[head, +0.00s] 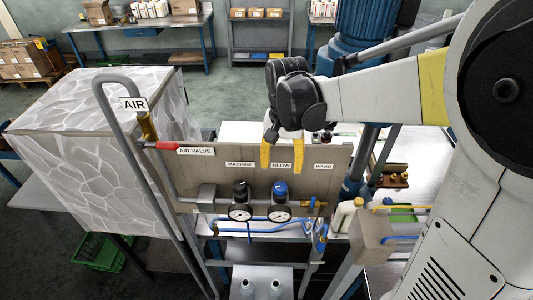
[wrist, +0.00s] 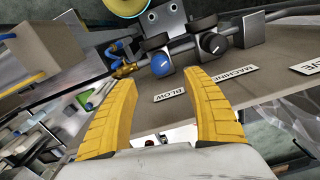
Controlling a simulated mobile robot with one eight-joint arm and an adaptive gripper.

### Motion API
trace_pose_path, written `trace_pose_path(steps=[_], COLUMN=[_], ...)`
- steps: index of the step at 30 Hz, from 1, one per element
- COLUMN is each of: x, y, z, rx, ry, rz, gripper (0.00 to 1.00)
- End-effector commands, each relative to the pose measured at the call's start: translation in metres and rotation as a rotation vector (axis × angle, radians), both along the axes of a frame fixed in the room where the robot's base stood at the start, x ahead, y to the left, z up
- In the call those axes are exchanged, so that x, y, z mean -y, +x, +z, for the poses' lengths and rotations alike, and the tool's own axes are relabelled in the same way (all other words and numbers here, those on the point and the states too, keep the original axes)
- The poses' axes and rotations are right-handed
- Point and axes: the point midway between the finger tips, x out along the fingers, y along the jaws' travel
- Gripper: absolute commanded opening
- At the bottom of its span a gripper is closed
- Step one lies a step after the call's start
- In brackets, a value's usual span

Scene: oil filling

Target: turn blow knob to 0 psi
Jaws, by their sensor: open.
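The blow knob (head: 280,191) is the blue knob on top of the right pressure gauge (head: 280,210), under the BLOW label (head: 281,166). In the wrist view the blue knob (wrist: 162,64) shows beyond my fingertips, left of the black machine knob (wrist: 212,43). My gripper (head: 282,157) is open and empty, with yellow fingers. In the head view it hangs in front of the upper panel, above the blue knob and apart from it. In the wrist view the gripper (wrist: 157,85) has the BLOW label between its fingers. The gauge reading is too small to tell.
The black machine knob (head: 240,188) and its gauge sit just left of the blow knob. A red-handled air valve (head: 166,145) and grey pipe stand at the left of the panel (head: 330,185). A brass wand valve (head: 314,204) and blue hoses lie close at the right and below.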

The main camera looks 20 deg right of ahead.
Motion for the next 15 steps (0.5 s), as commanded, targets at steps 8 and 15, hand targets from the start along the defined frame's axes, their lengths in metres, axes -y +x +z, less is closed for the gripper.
trace_pose_path(steps=[8, 15], x=[0.000, 0.000], y=[0.000, 0.000], z=[-0.055, -0.089], rx=[0.001, 0.002], ry=[0.000, 0.000], rz=[0.000, 0.000], gripper=[0.59, 0.59])
